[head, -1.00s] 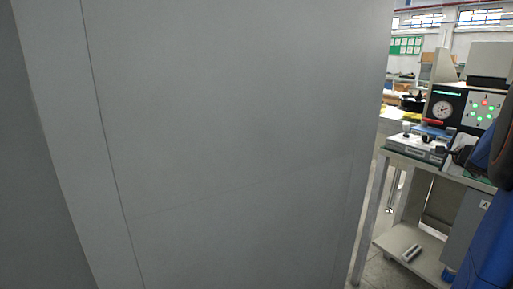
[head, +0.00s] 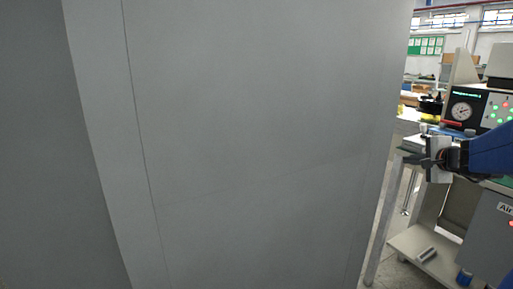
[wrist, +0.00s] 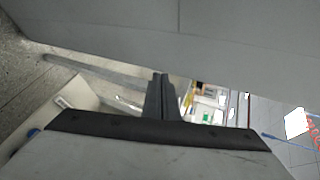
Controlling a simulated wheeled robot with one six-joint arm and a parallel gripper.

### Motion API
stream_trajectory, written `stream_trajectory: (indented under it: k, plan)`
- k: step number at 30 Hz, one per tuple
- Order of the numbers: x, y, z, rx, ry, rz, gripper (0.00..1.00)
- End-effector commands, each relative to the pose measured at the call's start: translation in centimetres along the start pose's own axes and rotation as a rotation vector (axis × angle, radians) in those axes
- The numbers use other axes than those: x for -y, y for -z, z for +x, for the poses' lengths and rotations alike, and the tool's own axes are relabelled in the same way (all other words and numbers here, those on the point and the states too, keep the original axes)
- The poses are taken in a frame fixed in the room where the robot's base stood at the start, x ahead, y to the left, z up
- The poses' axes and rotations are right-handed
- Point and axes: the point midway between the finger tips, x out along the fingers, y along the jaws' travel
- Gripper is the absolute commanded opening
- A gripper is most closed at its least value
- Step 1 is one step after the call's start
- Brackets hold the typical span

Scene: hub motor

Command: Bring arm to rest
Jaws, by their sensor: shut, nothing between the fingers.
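My gripper (head: 412,160) shows at the right of the head view, at the end of my blue arm. It is in front of the workbench and its gauge panel, pointing left towards the large grey panel (head: 260,140). In the wrist view my gripper (wrist: 158,76) has its two dark fingers together, with nothing held between them. The grey panel also spans the top of the wrist view (wrist: 130,25), ahead of the fingertips. I cannot tell the exact gap between them.
The grey panel fills most of the head view and blocks what lies behind it. A workbench with a gauge panel (head: 465,112) stands at the right. A small light-coloured part (head: 427,254) lies on its lower shelf. A strip of floor shows between panel and bench.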

Motion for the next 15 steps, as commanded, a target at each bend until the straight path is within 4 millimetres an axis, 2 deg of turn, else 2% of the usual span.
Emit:
stream_trajectory:
  k: [1,6,9,12,15]
  plan:
    - [-0.5,-3.1,-0.5,0.044,-0.022,-0.062,0.0]
    - [-4.2,-12.7,-3.1,0.199,-0.12,-0.308,0.0]
    - [-7.0,-17.4,-5.3,0.284,-0.18,-0.461,0.0]
    - [-10.2,-21.2,-7.8,0.362,-0.237,-0.613,0.0]
    - [-13.6,-24.1,-10.6,0.432,-0.294,-0.769,0.0]
